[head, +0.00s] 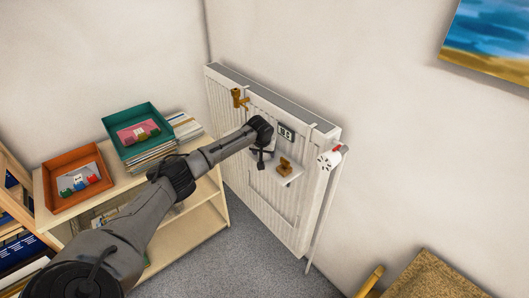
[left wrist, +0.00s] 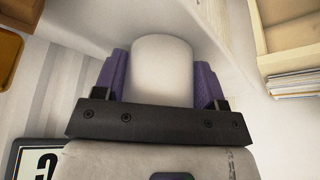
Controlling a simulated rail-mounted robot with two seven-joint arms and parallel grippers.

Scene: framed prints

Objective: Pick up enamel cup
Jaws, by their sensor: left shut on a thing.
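In the left wrist view a plain white rounded cylinder, which looks like the enamel cup (left wrist: 162,68), stands between the two purple fingers of my left gripper (left wrist: 161,85). The fingers are shut on its sides. No handle or rim detail shows there. In the head view my left gripper (head: 262,160) is at the front of the radiator, just left of a small white shelf (head: 294,179). I cannot make out the cup in the head view; the gripper and wrist seem to hide it. My right gripper is in neither view.
A brown wooden object (head: 285,168) sits on the small shelf close to my left gripper. A black-framed number display (head: 286,132) is just above. A brass-coloured hook (head: 239,98) hangs on the radiator (head: 240,135). A bookcase (head: 205,188) with a green tray (head: 116,121) and orange tray (head: 103,181) stands left.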

